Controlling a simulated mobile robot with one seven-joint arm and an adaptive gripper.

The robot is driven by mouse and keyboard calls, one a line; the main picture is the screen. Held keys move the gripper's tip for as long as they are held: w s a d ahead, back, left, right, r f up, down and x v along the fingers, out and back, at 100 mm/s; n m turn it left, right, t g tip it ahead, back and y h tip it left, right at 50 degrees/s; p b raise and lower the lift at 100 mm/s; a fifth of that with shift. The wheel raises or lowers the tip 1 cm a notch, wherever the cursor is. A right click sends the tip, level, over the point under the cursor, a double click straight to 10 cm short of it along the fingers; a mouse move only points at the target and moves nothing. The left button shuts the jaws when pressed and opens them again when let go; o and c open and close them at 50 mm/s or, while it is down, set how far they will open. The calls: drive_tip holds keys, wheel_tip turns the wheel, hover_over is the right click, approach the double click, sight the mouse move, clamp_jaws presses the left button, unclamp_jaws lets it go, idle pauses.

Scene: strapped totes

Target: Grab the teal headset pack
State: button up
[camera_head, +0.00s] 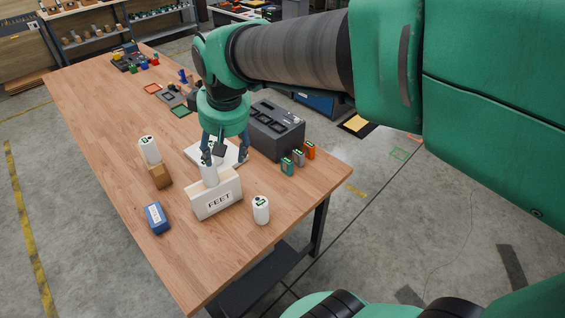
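A small teal-green pack (287,167) stands near the right edge of the table, in front of the dark grey box-shaped unit. It is the only teal pack I can make out; its label is too small to read. A grey pack (298,157) and an orange pack (310,150) stand in a row beside it. My gripper (224,156) points down over the middle of the table, left of the teal pack and apart from it. Its fingers are spread, with nothing visibly held between them.
A white box marked "FEET" (217,197) and a white cylinder (209,174) are close to my gripper. A white plate (233,154) lies below it. The dark unit (275,130) is behind the packs. A white canister (261,210) stands nearer.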

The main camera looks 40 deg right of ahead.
drive_tip(key=w+d+f+g+p, duration=0.1)
drive_tip(key=w+d+f+p, duration=0.15)
drive_tip(key=w+d, duration=0.7)
drive_tip(key=g+p, duration=0.3)
hover_over(288, 159)
wheel_tip(288, 159, down, 23)
drive_tip(key=shift+y, duration=0.4)
drive_tip(key=shift+f, duration=0.1)
drive_tip(key=shift+f, duration=4.25)
drive_tip(key=shift+d+f, duration=0.1)
drive_tip(key=shift+f, duration=2.45)
